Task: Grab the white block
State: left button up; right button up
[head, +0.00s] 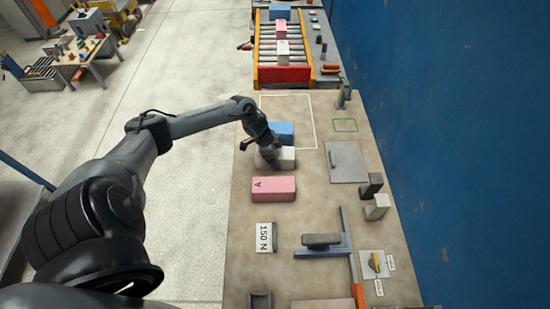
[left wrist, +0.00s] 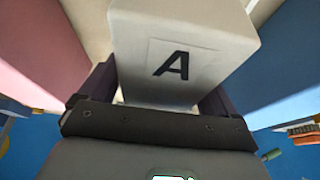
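The white block (head: 288,155) stands on the bench between a blue block and a pink block. In the left wrist view the white block (left wrist: 180,60) shows a black letter A on its face. My left gripper (head: 268,158) is down at the white block, with one finger on each side of it. The fingers of the left gripper (left wrist: 158,100) look very close to the block's sides; I cannot tell whether they press on it. The block's lower part is partly hidden by the gripper. My right gripper is not in view.
The blue block (head: 281,129) and the pink block (head: 273,188) stand close on either side. A 150 N plate (head: 265,238), a grey plate with a handle (head: 347,162) and small dark and grey blocks lie around. A roller conveyor (head: 283,55) is beyond, a blue wall (head: 450,120) at right.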

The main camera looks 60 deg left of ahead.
pick_arm(q)
jog(key=c, duration=1.2)
jog(key=shift+r, duration=0.1)
jog(key=shift+c, duration=0.8)
